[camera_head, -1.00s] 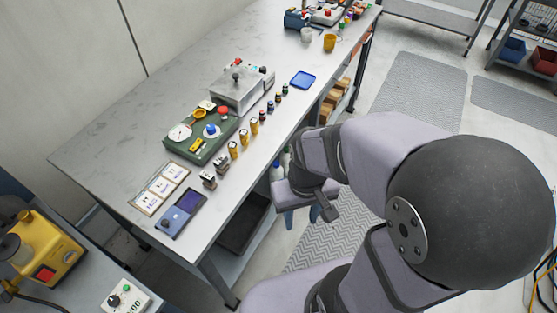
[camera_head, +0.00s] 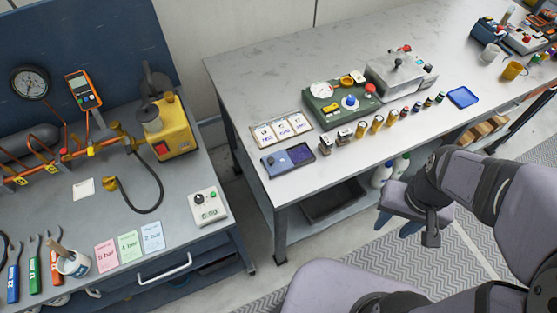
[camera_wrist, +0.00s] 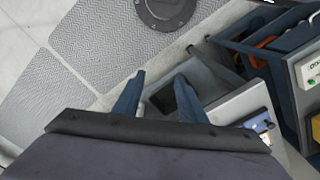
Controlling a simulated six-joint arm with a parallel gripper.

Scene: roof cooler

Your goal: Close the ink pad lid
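The ink pad (camera_head: 299,154) lies near the front left corner of the white table, seen in the head view. It is open flat: the dark purple pad is on the right and the blue lid (camera_head: 274,162) is folded out to the left. My gripper (camera_head: 398,225) is in front of the table, to the right of the pad and well apart from it, below the table's edge. In the wrist view its two blue fingers (camera_wrist: 160,97) stand apart with nothing between them. The gripper is open and empty.
Two stamps (camera_head: 335,140) and several small bottles stand in a row right of the pad. Label cards (camera_head: 281,129) lie behind it, and a green device (camera_head: 340,105) stands farther back. A second bench (camera_head: 140,222) with gauges is at the left. The table's front edge lies between gripper and pad.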

